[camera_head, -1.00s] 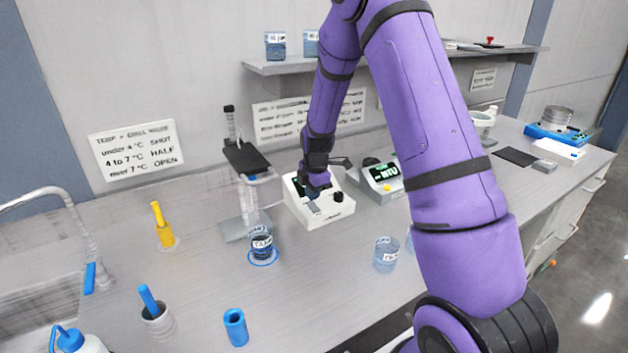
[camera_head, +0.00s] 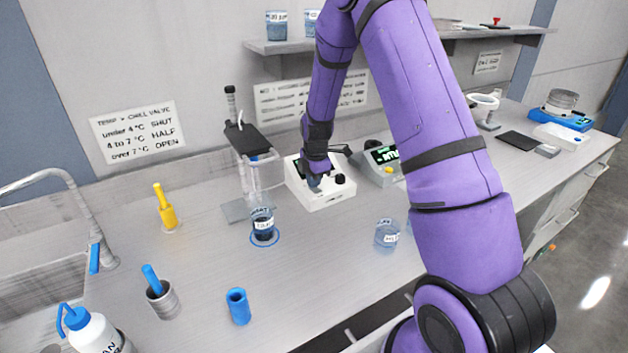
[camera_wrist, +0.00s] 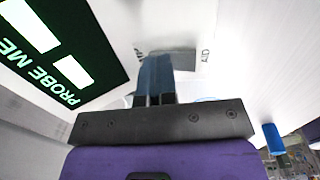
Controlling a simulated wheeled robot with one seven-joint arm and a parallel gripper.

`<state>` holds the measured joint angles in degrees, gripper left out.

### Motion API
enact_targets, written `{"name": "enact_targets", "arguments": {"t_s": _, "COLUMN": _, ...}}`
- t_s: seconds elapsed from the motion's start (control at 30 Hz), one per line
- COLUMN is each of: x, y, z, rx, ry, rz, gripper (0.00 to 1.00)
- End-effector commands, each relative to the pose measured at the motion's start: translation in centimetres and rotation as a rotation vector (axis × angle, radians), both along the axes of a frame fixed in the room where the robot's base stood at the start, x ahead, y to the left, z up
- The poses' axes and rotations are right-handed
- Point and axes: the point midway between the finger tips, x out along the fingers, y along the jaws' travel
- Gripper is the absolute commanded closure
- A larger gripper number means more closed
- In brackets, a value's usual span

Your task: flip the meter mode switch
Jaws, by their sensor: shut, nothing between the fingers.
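The probe meter (camera_head: 331,198) is a white box on the bench, with a dark screen and a black knob (camera_head: 340,179). In the wrist view its screen (camera_wrist: 45,55) has green and white blocks and letters that read like "PROBE ME". My gripper (camera_head: 314,183) is over the front left of the meter's top face. In the wrist view its blue fingers (camera_wrist: 155,70) are together with nothing between them, in front of a grey plate (camera_wrist: 183,58) with lettering at both sides. The mode switch cannot be made out; the fingers cover part of the plate. Contact cannot be told.
A second meter (camera_head: 383,155) with a green display stands just right. A labelled beaker of dark liquid (camera_head: 263,226) and a stand (camera_head: 240,208) are close on the left. A clear beaker (camera_head: 387,234) is in front right. The bench front centre is mostly clear.

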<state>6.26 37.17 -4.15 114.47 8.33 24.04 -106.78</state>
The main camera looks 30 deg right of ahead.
Motion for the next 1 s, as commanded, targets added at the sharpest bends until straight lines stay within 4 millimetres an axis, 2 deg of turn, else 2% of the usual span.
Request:
{"name": "enact_targets", "arguments": {"t_s": 0.4, "x": -1.5, "y": 0.0, "z": 0.2, "rx": 0.000, "ry": 0.005, "rz": -0.002, "gripper": 1.00}}
{"name": "enact_targets", "arguments": {"t_s": 0.8, "x": -1.6, "y": 0.0, "z": 0.4, "rx": 0.000, "ry": 0.002, "rz": 0.000, "gripper": 1.00}}
{"name": "enact_targets", "arguments": {"t_s": 1.0, "x": -1.3, "y": 0.8, "z": 2.1, "rx": 0.000, "ry": 0.000, "rz": 0.002, "gripper": 1.00}}
